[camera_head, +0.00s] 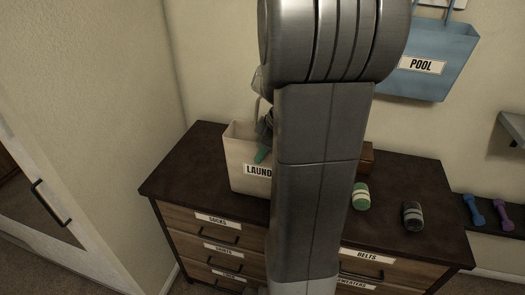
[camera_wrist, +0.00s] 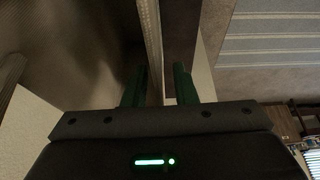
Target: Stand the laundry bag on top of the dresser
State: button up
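The laundry bag (camera_head: 240,157) is a cream, open-topped bag with a label starting "LAUND". It stands upright on the dark top of the dresser (camera_head: 184,164), left of centre. My arm covers its right part. My gripper (camera_head: 264,153) points down at the bag's top, with a green finger showing inside the opening. In the wrist view, the two green fingers (camera_wrist: 160,86) stand apart on either side of the bag's thin pale wall (camera_wrist: 152,40), and a gap shows beside it.
On the dresser's right are a green-and-white roll (camera_head: 361,196), a dark grey roll (camera_head: 412,216) and a brown box (camera_head: 367,158), partly hidden. A blue POOL bag (camera_head: 436,60) hangs on the wall. Dumbbells (camera_head: 474,209) rest on a low shelf at right. The dresser's left end is clear.

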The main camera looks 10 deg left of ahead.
jog(key=shift+r, duration=0.25)
jog(key=v, duration=1.1)
jog(key=shift+d+r, duration=0.15)
jog(key=shift+r, duration=0.25)
